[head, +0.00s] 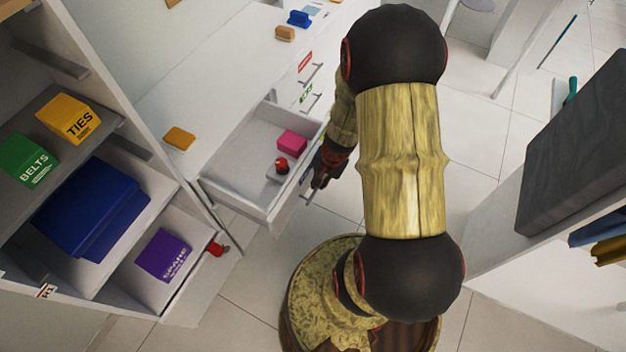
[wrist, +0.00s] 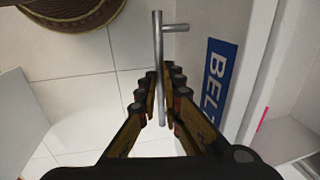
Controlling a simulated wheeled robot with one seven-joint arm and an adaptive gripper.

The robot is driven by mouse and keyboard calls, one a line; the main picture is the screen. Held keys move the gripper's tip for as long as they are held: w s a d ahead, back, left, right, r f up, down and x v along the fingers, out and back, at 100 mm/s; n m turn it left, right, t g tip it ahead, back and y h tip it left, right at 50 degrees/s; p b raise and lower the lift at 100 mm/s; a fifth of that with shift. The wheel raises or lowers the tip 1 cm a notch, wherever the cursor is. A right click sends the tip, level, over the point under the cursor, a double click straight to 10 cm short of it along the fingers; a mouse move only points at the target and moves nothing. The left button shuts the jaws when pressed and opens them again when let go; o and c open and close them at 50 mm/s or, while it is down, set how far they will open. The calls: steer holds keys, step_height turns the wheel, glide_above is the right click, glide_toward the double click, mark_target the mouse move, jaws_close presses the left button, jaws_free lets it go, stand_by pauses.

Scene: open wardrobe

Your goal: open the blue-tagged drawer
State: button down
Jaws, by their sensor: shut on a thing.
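The blue-tagged drawer (head: 232,196) stands pulled out from the white dresser in the head view, its inside showing. In the wrist view its white front carries a blue tag (wrist: 217,80) reading "BELT", cut off at the edge of my gripper. A grey metal bar handle (wrist: 158,38) stands off that front. My gripper (wrist: 160,75) is shut on this handle, with its fingers on either side of the bar. In the head view my gripper (head: 322,172) is at the drawer's front, partly hidden by my arm.
The drawer holds a pink box (head: 291,141) and a small red item (head: 281,164). Other drawers with a red tag (head: 305,62) and a green tag (head: 306,93) look shut. Shelves with boxes stand left; clear tiled floor (head: 475,150) lies right of my arm.

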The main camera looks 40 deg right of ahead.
steer(key=shift+s, duration=0.15)
steer(key=c, duration=2)
jaws_free()
steer(key=shift+c, duration=0.2)
steer(key=shift+o, duration=0.6)
step_height(320, 180, up, 12)
steer(key=s, duration=0.2)
steer(key=shift+d+f, duration=0.15)
steer(key=shift+d, duration=0.3)
